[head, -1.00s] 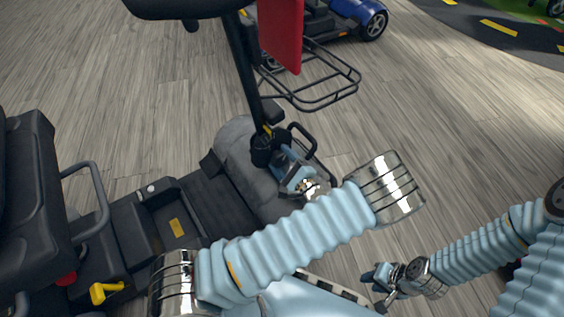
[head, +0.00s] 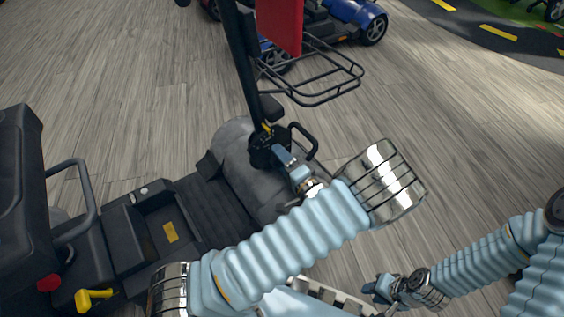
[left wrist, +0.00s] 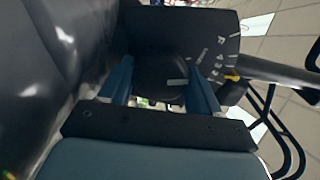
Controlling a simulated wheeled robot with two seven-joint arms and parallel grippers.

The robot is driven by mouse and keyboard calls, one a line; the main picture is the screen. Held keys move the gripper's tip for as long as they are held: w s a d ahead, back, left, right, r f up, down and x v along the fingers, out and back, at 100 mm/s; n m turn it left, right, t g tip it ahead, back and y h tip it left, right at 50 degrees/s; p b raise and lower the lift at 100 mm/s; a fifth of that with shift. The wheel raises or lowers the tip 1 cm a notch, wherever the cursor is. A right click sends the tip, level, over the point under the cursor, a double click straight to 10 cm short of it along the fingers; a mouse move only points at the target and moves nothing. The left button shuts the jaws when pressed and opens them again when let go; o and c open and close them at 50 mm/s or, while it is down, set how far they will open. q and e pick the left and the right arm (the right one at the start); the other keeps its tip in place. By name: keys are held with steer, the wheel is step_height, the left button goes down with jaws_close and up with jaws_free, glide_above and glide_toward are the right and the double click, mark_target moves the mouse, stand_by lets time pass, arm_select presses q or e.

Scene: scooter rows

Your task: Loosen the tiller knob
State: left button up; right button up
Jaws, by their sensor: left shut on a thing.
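The tiller (head: 242,65) of the scooter is a dark post that rises from a black joint above the grey front body. The tiller knob (left wrist: 172,70) is a dark round piece with a short white mark, seen in the left wrist view. A dark plate (left wrist: 205,40) beside it carries white scale marks and a yellow marker. My left gripper (head: 280,153) is at the tiller's base, shut on the knob, with one blue finger on each side in the left wrist view (left wrist: 160,88). My right gripper (head: 372,288) hangs low at the right, away from the scooter; its jaw opening is unclear.
A wire basket (head: 318,75) and a red panel (head: 280,25) are on the tiller's front side. The black seat (head: 20,200) and a yellow lever (head: 93,298) are at left. A blue scooter (head: 350,22) stands behind. Wooden floor is clear at right.

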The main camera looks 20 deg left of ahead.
arm_select(q)
steer(key=shift+n, duration=0.6)
steer(key=o, duration=1)
steer(key=shift+c, duration=0.2)
steer(key=p+v, duration=0.1)
steer(key=v, duration=1.3)
steer(key=shift+w, duration=0.1)
